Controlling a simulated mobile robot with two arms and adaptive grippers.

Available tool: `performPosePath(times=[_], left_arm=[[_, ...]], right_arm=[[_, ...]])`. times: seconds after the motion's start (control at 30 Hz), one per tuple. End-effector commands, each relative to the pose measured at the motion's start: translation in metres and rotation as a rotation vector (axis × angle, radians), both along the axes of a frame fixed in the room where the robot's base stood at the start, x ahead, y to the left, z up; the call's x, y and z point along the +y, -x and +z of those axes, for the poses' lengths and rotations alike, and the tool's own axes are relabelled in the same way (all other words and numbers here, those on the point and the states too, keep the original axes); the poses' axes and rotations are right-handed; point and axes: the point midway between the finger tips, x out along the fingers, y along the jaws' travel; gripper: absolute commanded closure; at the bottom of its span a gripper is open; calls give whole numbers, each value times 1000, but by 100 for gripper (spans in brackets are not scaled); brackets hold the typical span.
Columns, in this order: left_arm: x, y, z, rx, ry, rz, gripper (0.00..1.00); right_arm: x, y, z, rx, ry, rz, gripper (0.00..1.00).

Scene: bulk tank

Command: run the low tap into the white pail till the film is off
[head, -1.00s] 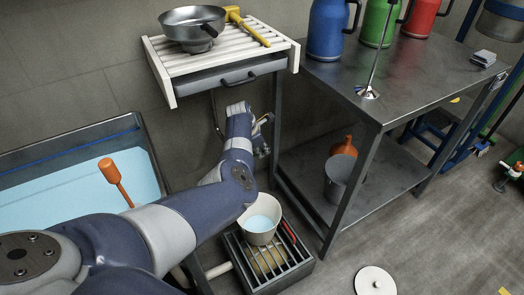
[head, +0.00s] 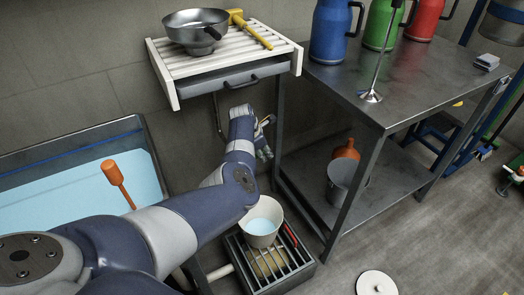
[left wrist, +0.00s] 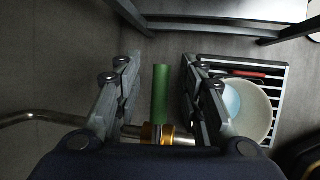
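The white pail (head: 247,238) stands on a slatted grate over a floor box and holds light-blue liquid. It also shows at the right of the left wrist view (left wrist: 262,98). My left gripper (head: 265,137) is low, under the slatted rack and beyond the pail. In the left wrist view its fingers (left wrist: 160,75) are open, one on each side of a green tap lever (left wrist: 160,92). A gap shows on both sides of the lever. A brass collar (left wrist: 152,134) and steel pipe (left wrist: 30,117) sit at its base. The spout's outlet and any stream are hidden. My right gripper is out of view.
A tank (head: 148,160) of blue liquid with an orange-headed tool (head: 113,173) is at left. The slatted rack (head: 163,71) holds a steel pan and yellow mallet. A steel table (head: 420,80) stands right, a bucket (head: 341,180) on its shelf. A white disc (head: 376,284) lies on the floor.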

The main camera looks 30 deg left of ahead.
Motion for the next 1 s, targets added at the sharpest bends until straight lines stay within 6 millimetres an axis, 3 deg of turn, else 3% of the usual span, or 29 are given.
performPosePath(times=[0.3, 1.0], left_arm=[[1, 6, 12, -2, -2, 2, 64], [14, 97, 10, 0, 0, 3, 64]], right_arm=[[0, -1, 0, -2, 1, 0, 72], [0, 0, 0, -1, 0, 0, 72]])
